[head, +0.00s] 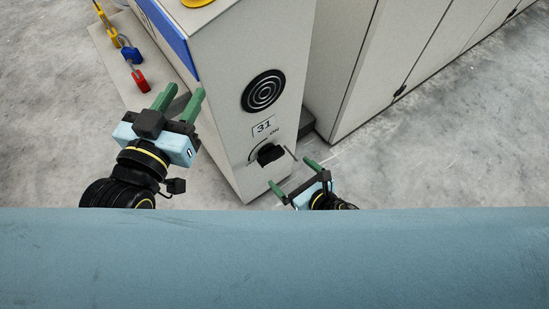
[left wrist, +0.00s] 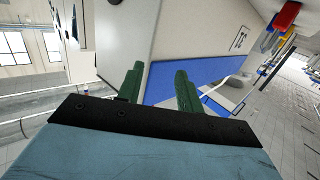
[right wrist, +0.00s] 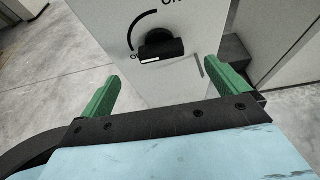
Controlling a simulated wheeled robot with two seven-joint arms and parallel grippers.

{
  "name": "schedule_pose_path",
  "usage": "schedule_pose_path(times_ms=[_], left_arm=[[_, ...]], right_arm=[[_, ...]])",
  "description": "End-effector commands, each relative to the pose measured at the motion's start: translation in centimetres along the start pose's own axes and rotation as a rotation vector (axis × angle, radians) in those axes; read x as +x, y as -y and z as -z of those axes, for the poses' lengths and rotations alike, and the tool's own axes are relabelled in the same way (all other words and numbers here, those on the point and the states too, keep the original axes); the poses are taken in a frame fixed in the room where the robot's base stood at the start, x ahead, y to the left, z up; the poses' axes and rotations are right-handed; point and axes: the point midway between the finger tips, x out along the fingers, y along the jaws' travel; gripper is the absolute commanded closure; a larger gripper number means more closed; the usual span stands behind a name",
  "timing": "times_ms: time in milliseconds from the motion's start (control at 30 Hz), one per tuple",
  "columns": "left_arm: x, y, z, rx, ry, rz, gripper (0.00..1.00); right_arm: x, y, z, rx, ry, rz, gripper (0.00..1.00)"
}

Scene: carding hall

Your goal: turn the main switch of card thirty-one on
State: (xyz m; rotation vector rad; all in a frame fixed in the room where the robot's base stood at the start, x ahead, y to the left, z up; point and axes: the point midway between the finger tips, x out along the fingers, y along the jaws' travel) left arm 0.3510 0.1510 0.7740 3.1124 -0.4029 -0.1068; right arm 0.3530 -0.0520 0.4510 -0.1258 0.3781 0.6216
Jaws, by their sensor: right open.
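The grey cabinet (head: 232,100) has a label reading 31 (head: 264,126) on its front. Below it sits the main switch (head: 270,153), a black rotary knob with a bar handle, next to the word ON. In the right wrist view the knob (right wrist: 160,46) shows its handle lying nearly level, with a pale mark toward its left end. A black arc curves up from the left toward ON. My right gripper (head: 291,174) is open and empty just in front of and below the knob, apart from it. My left gripper (head: 184,93) is open and empty left of the cabinet.
Red (head: 140,82), blue (head: 130,55) and yellow padlocks hang at the upper left. A blue panel (head: 164,32) covers part of the cabinet's left side. Pale tall cabinets (head: 385,50) stand at the right. A thin bar (right wrist: 204,66) lies right of the knob.

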Motion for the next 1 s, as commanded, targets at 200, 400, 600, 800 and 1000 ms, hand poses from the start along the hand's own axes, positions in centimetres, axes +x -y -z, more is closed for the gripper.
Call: schedule_pose_path(times_ms=[200,400,600,800,1000], left_arm=[[-0.1,-0.7,3.4,-0.008,-0.226,-0.019,0.64],[-1.0,-1.2,6.4,-0.017,-0.428,-0.033,0.64],[-2.2,-1.5,8.3,-0.024,-0.598,-0.040,0.64],[-2.9,-1.5,9.1,-0.025,-0.694,-0.041,0.64],[-3.1,-1.5,9.4,-0.025,-0.718,-0.041,0.64]], right_arm=[[3.0,0.0,0.1,0.003,0.001,0.000,0.01],[5.5,0.0,0.2,0.002,0.000,0.001,0.01],[7.7,0.0,0.2,0.002,0.000,0.001,0.01],[9.2,0.0,0.1,0.003,-0.001,0.001,0.01],[9.5,0.0,0.0,0.003,-0.001,0.001,0.01]])
